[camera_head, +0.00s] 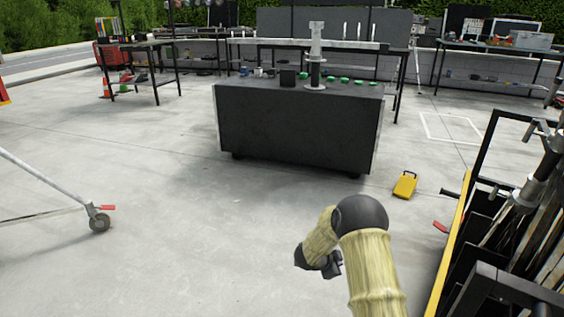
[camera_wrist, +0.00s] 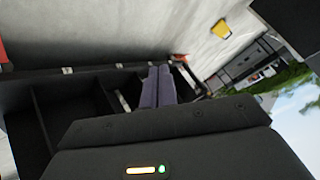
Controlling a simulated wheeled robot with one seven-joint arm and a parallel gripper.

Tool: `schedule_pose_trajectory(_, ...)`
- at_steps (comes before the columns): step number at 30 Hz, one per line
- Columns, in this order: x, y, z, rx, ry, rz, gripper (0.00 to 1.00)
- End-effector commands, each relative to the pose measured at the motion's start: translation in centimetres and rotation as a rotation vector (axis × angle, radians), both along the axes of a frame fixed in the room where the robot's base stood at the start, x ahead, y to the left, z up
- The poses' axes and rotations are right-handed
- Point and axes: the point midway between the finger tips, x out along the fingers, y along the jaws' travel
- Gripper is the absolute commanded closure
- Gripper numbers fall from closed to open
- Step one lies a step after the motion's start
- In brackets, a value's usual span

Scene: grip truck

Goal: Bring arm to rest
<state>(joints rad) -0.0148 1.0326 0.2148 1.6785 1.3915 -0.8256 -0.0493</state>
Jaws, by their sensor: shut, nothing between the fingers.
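My arm rises from the bottom of the head view with its beige sleeve, bent at a dark round joint. My gripper (camera_head: 335,267) is at the end of the short forearm, low in the picture and above the concrete floor; its fingertips are small and dark there. In the wrist view my gripper (camera_wrist: 159,72) shows two grey fingers side by side, shut with nothing between them. Behind the fingers in that view is a dark compartmented cart (camera_wrist: 75,113).
A dark wheeled cabinet (camera_head: 290,130) stands ahead, with a grey stand (camera_head: 315,70) on it. A yellow case (camera_head: 405,185) lies on the floor. A black rack (camera_head: 480,270) with a yellow edge is close at right. A caster wheel (camera_head: 99,222) is at left. The floor between is clear.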

Motion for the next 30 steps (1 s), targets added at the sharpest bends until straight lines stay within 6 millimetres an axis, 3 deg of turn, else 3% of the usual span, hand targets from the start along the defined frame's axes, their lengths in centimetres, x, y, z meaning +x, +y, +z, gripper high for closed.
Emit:
schedule_pose_trajectory(1,0.4,0.4,3.0,0.007,-0.014,0.078,1.0)
schedule_pose_trajectory(3,0.5,1.2,5.8,0.016,-0.02,0.189,1.0)
schedule_pose_trajectory(7,-0.4,2.8,10.6,0.028,-0.006,0.391,1.0)
schedule_pose_trajectory(11,-2.7,4.3,14.8,0.033,0.037,0.584,1.0)
schedule_pose_trajectory(17,-8.8,5.9,20.0,0.026,0.155,0.856,1.0)
schedule_pose_trajectory(21,-14.5,6.1,22.7,0.012,0.274,1.025,1.0)
schedule_pose_trajectory(30,-25.8,4.8,25.7,-0.021,0.532,1.255,1.0)
